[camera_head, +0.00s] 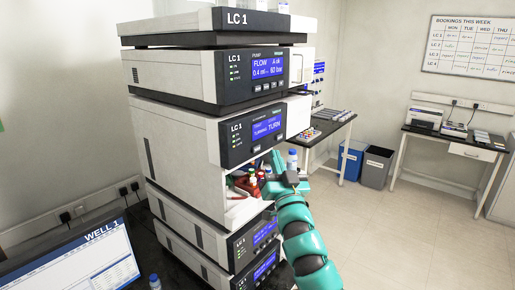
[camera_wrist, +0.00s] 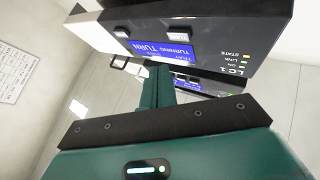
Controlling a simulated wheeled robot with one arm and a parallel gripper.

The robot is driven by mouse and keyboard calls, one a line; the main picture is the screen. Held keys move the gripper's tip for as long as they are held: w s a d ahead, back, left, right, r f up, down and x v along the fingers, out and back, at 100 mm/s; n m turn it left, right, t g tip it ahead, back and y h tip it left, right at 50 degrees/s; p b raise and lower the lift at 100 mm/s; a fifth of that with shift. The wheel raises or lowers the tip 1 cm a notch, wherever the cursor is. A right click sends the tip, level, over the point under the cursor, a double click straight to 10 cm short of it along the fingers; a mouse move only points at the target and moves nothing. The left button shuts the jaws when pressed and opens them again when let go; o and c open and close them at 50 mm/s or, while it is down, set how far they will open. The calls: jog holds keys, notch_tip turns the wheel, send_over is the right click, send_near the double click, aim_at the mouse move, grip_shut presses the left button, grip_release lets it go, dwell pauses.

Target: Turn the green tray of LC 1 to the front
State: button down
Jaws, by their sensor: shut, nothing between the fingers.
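The LC 1 stack (camera_head: 200,150) stands left of centre in the head view. Its tray unit has an open bay (camera_head: 240,185) holding red and other small items. I cannot make out the green tray for certain there. The unit's display (camera_head: 266,126) reads TURNING and TURN. It shows upside down in the wrist view (camera_wrist: 165,50), with a button (camera_wrist: 178,32) beside it. My gripper (camera_head: 276,163) is at the bay's right front, below the display. In the wrist view my gripper (camera_wrist: 158,78) has its teal fingers together and empty, close below the panel.
A blue-capped bottle (camera_head: 292,160) shows just by my gripper. A monitor (camera_head: 80,262) stands at lower left, with another blue-capped bottle (camera_head: 155,282) beside it. Blue (camera_head: 351,160) and grey (camera_head: 376,168) bins stand at the back. The floor at right is clear.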

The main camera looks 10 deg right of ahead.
jog(key=shift+s+d+p, duration=0.3)
jog(key=shift+s+d, duration=0.4)
jog(key=shift+s, duration=0.25)
dwell(4.5)
